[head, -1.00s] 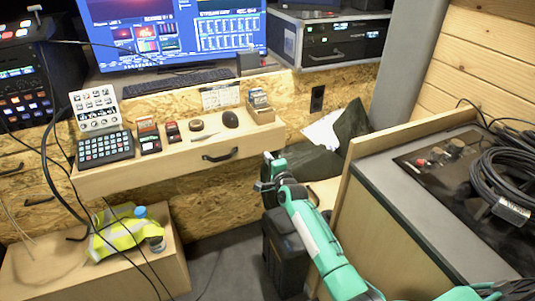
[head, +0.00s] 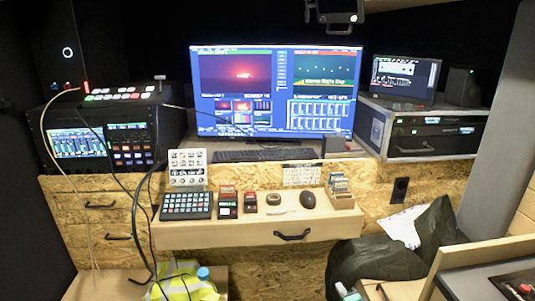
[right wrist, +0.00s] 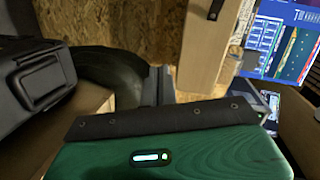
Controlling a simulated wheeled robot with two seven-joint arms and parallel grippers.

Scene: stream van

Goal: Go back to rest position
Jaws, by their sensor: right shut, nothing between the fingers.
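My right gripper (head: 347,291) shows at the bottom edge of the head view, in front of the dark bag, with only a small teal and grey part in sight. In the right wrist view the gripper's fingers (right wrist: 159,86) are together and empty, beyond my green wrist housing. Beyond the fingers are a dark bag (right wrist: 108,72) and the chipboard wall. My left gripper is not in view.
An open drawer (head: 260,233) with a keypad (head: 187,206), a mouse (head: 308,200) and small boxes juts out below the monitor (head: 275,90). A dark bag (head: 375,262) lies right of it. A grey-topped cabinet (head: 480,280) stands at lower right.

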